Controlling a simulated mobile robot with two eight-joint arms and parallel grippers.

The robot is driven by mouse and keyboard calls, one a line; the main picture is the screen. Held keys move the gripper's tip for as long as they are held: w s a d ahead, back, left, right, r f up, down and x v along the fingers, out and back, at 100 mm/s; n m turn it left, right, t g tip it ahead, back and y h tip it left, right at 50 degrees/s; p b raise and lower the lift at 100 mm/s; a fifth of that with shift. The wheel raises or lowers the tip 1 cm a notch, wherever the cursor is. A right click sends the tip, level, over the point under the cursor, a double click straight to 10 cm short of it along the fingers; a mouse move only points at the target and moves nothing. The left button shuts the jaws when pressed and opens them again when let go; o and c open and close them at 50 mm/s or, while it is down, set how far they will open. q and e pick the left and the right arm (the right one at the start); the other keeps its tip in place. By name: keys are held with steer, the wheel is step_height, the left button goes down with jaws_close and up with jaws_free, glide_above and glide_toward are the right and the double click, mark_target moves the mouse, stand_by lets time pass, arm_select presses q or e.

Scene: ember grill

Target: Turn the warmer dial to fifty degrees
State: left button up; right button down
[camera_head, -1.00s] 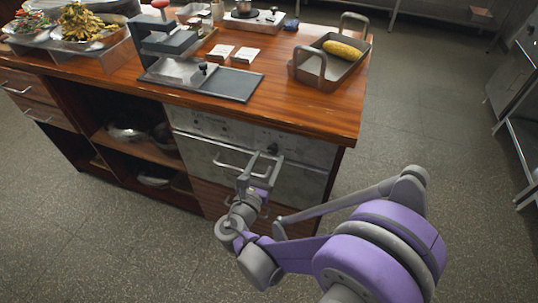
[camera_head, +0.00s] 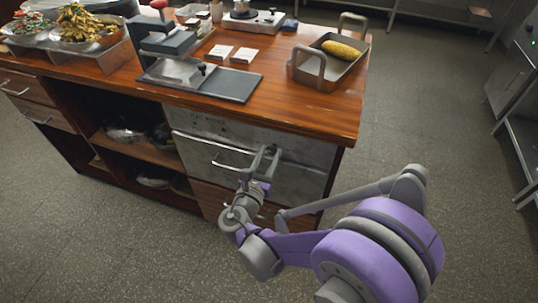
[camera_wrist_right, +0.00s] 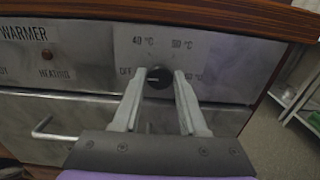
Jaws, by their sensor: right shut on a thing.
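The warmer dial (camera_wrist_right: 158,79) is a small round black knob on the metal front panel of the warmer. In the right wrist view it sits between my right gripper's two fingers (camera_wrist_right: 160,75), which are shut on its sides. A pale mark shows at the dial's left side, towards the word OFF. A 40 °C label is at its upper left; the labels at upper right and right are blurred or partly covered. In the head view my right gripper (camera_head: 267,152) reaches the panel and hides most of the dial. My left gripper is not in view.
A drawer handle (camera_wrist_right: 52,131) is below and left of the dial. The wooden counter top (camera_head: 300,109) overhangs the panel. On it stand a metal tray (camera_head: 320,82) with corn, and a press (camera_head: 180,72). Open shelves are left of the warmer; floor is clear to the right.

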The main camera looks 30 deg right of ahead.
steer(key=shift+m, duration=0.3)
steer(key=m, duration=0.5)
steer(key=shift+s+d, duration=0.1)
steer(key=m, duration=0.5)
steer(key=shift+m, duration=0.4)
steer(key=m, duration=0.6)
steer(key=shift+f+m+p, duration=0.15)
steer(key=shift+m+p, duration=0.15)
steer(key=shift+p, duration=0.05)
steer(key=m, duration=0.5)
steer(key=shift+f+m, duration=0.1)
steer(key=shift+m, duration=0.2)
steer(key=c, duration=0.5)
jaws_free()
